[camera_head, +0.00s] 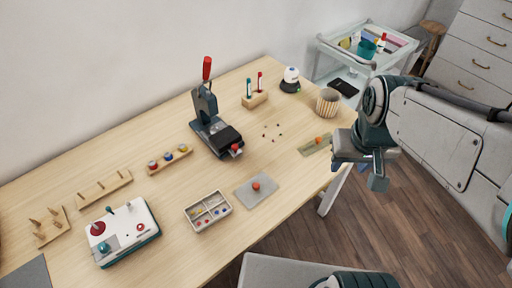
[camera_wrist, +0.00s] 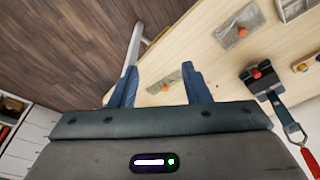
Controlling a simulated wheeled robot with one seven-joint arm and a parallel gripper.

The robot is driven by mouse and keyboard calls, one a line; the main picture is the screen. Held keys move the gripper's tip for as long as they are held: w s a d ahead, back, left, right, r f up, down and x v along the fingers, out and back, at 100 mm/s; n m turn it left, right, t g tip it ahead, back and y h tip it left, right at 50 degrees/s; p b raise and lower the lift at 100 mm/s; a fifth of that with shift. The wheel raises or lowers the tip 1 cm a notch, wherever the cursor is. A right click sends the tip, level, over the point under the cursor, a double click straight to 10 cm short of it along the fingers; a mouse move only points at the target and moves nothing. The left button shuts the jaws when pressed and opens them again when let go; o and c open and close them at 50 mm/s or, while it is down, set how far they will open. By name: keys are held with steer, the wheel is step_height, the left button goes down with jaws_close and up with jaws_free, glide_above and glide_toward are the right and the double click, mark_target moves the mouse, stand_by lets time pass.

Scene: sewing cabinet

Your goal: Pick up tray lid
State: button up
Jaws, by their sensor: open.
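The tray lid (camera_head: 246,192) is a flat grey plate with a round orange-red knob, lying on the wooden table near its front edge. It also shows at the top of the wrist view (camera_wrist: 231,37). The compartment tray (camera_head: 193,215) stands uncovered just left of the lid, with small coloured pieces inside. My gripper (camera_head: 372,174) is open and empty, in the air beyond the table's right end, well apart from the lid. Its two blue fingers (camera_wrist: 159,72) are spread in the wrist view.
A small greenish plate with an orange knob (camera_head: 309,149) lies at the table's right end. A press with a red handle (camera_head: 204,105) stands behind the lid, with tiny loose pieces to its right. A ribbed cup (camera_head: 327,102) stands at the back right. Table around the lid is mostly clear.

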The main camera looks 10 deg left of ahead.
steer(key=w+a+f+n+g, duration=0.25)
steer(key=w+a+n, duration=0.25)
steer(key=a, duration=0.5)
steer(key=n+h, duration=0.1)
steer(key=n, duration=0.5)
glide_toward(256, 185)
steer(key=f, duration=0.3)
steer(key=shift+w+f+p, duration=0.15)
steer(key=shift+w+p, duration=0.15)
steer(key=shift+p, duration=0.05)
steer(key=shift+s+d+f+p, duration=0.1)
steer(key=shift+s+d+f, duration=0.05)
steer(key=shift+f, duration=0.85)
steer(key=shift+s+d+f+p, duration=0.1)
steer(key=shift+s+f, duration=0.05)
steer(key=shift+f, duration=0.85)
steer(key=shift+s+d+f+p, duration=0.1)
steer(key=shift+s+d+f, duration=0.05)
steer(key=shift+f, duration=0.85)
jaws_close()
